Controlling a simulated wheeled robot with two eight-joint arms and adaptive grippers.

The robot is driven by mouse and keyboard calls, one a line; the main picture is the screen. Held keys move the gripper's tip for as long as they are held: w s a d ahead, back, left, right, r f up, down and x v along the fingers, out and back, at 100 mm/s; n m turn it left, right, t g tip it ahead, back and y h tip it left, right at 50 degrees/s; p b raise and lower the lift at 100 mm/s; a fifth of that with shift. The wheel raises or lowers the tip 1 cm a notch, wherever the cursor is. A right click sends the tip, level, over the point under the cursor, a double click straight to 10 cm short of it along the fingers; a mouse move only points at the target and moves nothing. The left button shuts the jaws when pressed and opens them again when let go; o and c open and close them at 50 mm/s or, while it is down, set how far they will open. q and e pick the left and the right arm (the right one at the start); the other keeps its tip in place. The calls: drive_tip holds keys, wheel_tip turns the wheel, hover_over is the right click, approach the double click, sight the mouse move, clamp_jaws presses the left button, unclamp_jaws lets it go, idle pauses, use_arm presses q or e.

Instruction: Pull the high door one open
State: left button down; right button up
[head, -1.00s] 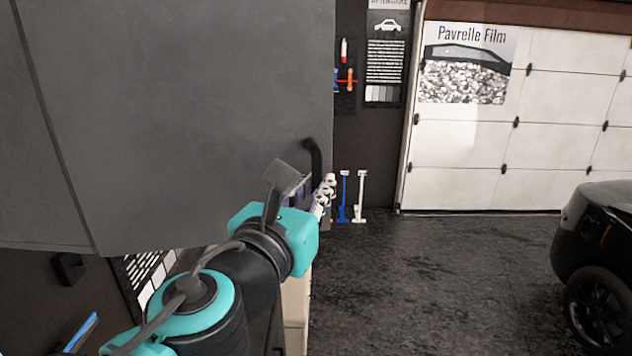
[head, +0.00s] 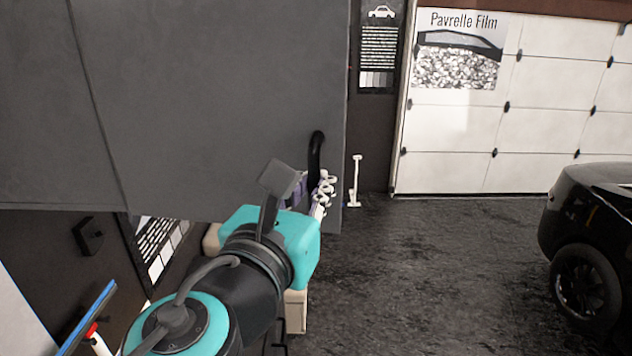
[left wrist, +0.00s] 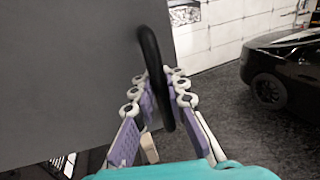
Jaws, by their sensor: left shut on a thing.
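The high door (head: 230,100) is a large dark grey panel filling the upper left of the head view. It also fills the left of the left wrist view (left wrist: 70,80). Its black curved handle (head: 316,150) stands near its right edge, and shows as a black bar in the left wrist view (left wrist: 150,58). My left gripper (head: 317,192) is at the lower part of the handle. In the left wrist view its purple-padded fingers (left wrist: 160,95) stand on both sides of the bar, shut on it. My right gripper is not in view.
A black car (head: 588,235) stands at the right on the dark floor. A white garage door (head: 540,120) is at the back. A white-handled tool (head: 355,180) stands by the back wall. The floor between the high door and the car is clear.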

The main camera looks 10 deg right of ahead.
use_arm(q)
drive_tip(key=c, duration=1.5)
unclamp_jaws()
drive_tip(key=shift+s, duration=0.1)
drive_tip(key=shift+c, duration=0.2)
drive_tip(key=shift+s+a, duration=0.15)
drive_tip(key=shift+s, duration=0.15)
drive_tip(key=v, duration=0.6)
drive_tip(key=shift+s+a, duration=0.2)
drive_tip(key=shift+s, duration=0.1)
